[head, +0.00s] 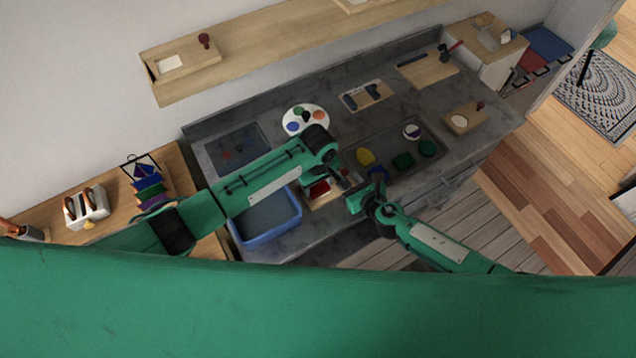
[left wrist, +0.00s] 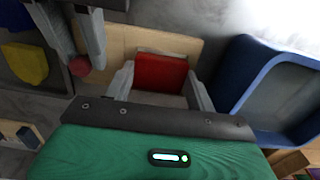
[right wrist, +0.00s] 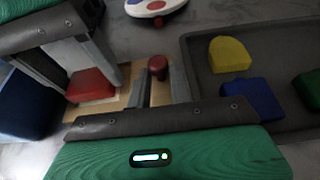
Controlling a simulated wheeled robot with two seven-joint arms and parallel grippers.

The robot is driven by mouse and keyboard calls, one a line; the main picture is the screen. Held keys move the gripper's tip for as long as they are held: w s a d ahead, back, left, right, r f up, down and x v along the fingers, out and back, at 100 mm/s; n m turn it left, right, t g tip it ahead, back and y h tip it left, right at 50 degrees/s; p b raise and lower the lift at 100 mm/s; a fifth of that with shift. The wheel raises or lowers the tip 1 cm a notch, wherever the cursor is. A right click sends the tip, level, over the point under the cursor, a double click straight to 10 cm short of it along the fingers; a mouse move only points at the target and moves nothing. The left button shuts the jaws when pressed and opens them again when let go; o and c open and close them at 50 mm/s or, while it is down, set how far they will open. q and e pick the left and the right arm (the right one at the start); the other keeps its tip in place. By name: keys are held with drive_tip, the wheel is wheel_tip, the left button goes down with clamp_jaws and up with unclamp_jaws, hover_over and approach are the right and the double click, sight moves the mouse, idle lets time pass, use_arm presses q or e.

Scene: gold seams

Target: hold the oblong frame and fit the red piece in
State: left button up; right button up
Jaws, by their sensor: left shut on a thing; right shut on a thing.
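The oblong frame (head: 330,199) is a pale wooden board lying on the counter. Its dark red knob (right wrist: 157,64) stands between the fingers of my right gripper (right wrist: 159,82), which is shut on it. The red piece (left wrist: 160,72) is a block held between the fingers of my left gripper (left wrist: 160,84), which is shut on it. The piece is over the frame's pale recess, part of which shows around it in the left wrist view. I cannot tell whether it sits inside or above the recess. In the head view the arms partly hide the frame.
A blue bin (head: 265,228) stands close to the left of the frame. A dark tray (head: 385,139) behind and right holds yellow, blue and green pieces, among others. A round palette (head: 306,119) lies farther back. Other boards lie at the back and right of the counter.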

use_arm(q)
drive_tip(key=shift+f, duration=0.4)
idle(0.4)
drive_tip(key=o, duration=1.1)
drive_tip(key=shift+r, duration=3.5)
use_arm(e)
drive_tip(key=o, duration=0.8)
drive_tip(key=shift+o, duration=0.2)
